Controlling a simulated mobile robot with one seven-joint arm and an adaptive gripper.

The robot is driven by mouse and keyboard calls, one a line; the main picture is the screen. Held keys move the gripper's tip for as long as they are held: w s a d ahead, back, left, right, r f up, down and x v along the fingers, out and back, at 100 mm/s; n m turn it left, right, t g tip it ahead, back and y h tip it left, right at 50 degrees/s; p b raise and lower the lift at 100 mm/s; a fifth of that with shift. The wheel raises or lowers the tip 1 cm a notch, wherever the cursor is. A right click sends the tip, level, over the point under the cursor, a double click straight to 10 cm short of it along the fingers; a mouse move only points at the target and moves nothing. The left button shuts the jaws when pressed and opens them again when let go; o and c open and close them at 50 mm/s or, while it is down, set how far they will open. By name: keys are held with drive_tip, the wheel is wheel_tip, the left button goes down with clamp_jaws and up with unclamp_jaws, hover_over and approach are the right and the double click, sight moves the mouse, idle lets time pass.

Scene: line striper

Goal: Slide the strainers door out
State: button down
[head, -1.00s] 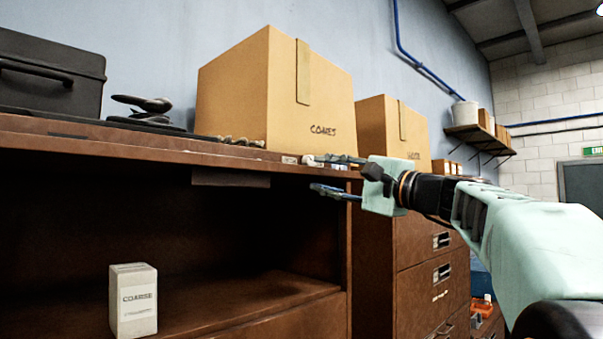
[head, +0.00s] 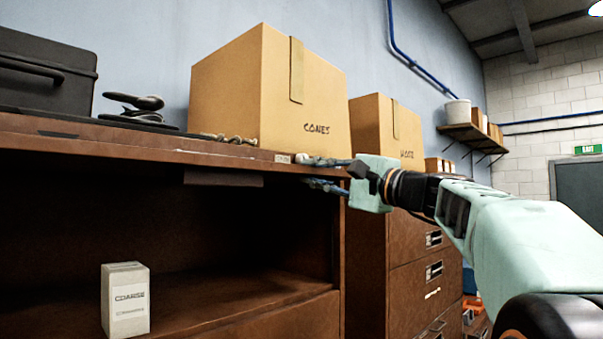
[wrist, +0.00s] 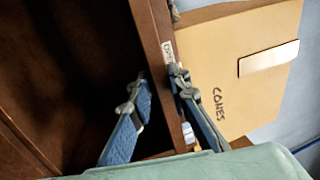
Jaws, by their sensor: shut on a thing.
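My gripper (head: 312,172) is at the right end of the cabinet's upper front edge. One finger lies above the brown edge and the other below it. In the wrist view my gripper (wrist: 157,78) is shut on this edge, with a finger on each side. The edge appears to be the front of the strainers door (head: 220,153), a brown board lying level over the open compartment. It also shows in the wrist view (wrist: 155,30), with a small pale label. A dark tab (head: 222,179) hangs below the edge. How far back the board reaches is hidden.
A white box marked COARSE (head: 125,300) stands in the dark open compartment (head: 240,235). A CONES carton (head: 275,95), a second carton (head: 385,130) and a black case (head: 45,75) stand above. Drawers (head: 420,260) are at the right.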

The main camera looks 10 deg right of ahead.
drive_tip(key=shift+s+d+f+b, duration=0.1)
drive_tip(key=shift+s+d+b, duration=0.25)
drive_tip(key=shift+s, duration=0.1)
drive_tip(key=shift+s+d+r+b, duration=0.1)
drive_tip(key=shift+s+d+b, duration=0.2)
drive_tip(key=shift+s+d, duration=0.4)
drive_tip(key=shift+s+d+r+b, duration=0.1)
drive_tip(key=shift+s+d+b, duration=0.25)
drive_tip(key=shift+s, duration=0.6)
drive_tip(key=shift+s+d+b, duration=0.25)
drive_tip(key=shift+s+d, duration=0.35)
drive_tip(key=shift+s, duration=0.2)
drive_tip(key=r+b+v, duration=0.1)
drive_tip(key=v, duration=0.6)
drive_tip(key=shift+s+d+r, duration=0.1)
